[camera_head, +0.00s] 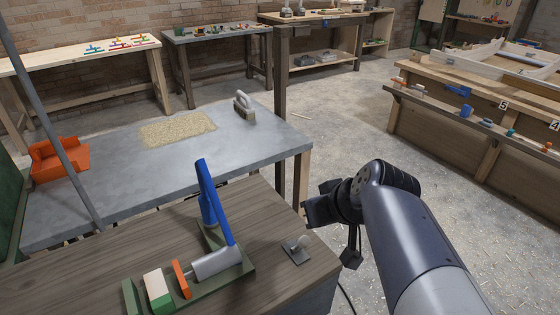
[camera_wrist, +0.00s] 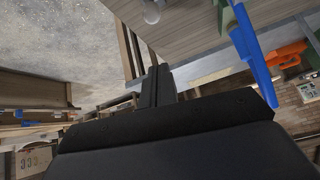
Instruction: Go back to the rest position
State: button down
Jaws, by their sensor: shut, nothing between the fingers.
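My gripper (camera_head: 318,210) is shut and empty. In the head view it hangs just past the right edge of the brown wooden table (camera_head: 120,265), at the end of my arm, which comes in from the lower right. In the wrist view the closed fingers (camera_wrist: 157,86) point toward the wooden tabletop (camera_wrist: 185,35). A small grey plate with a pale round knob (camera_head: 297,250) lies on the tabletop near the gripper and apart from it. The knob (camera_wrist: 152,12) also shows at the top of the wrist view.
A device with a blue lever (camera_head: 210,195) stands upright on the wooden table. Behind is a grey table (camera_head: 110,190) with an orange holder (camera_head: 58,158), a tan mat (camera_head: 178,129) and a brush (camera_head: 244,106). A long workbench (camera_head: 470,105) stands right. Open floor lies between.

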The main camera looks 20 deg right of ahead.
jog(key=w+a+f+g+p, duration=0.1)
jog(key=w+f+g+p, duration=0.1)
jog(key=w+f+p, duration=0.1)
jog(key=w+a+f+g+h+p, duration=0.1)
jog(key=w+f+g+p, duration=0.2)
jog(key=p, duration=0.3)
jog(key=w+a+f+g+h+p, duration=0.1)
jog(key=w+f+g+p, duration=0.1)
jog(key=w+f+p, duration=0.1)
jog(key=shift+w+a+f+g+p, duration=0.2)
jog(key=shift+w+f+g+p, duration=0.15)
jog(key=shift+p, duration=0.4)
jog(key=shift+w+f+g+h+p, duration=0.25)
jog(key=shift+f+g+h+p, duration=0.05)
jog(key=shift+g+p, duration=0.05)
dwell(0.5)
jog(key=shift+s+b, duration=0.15)
jog(key=shift+b, duration=0.35)
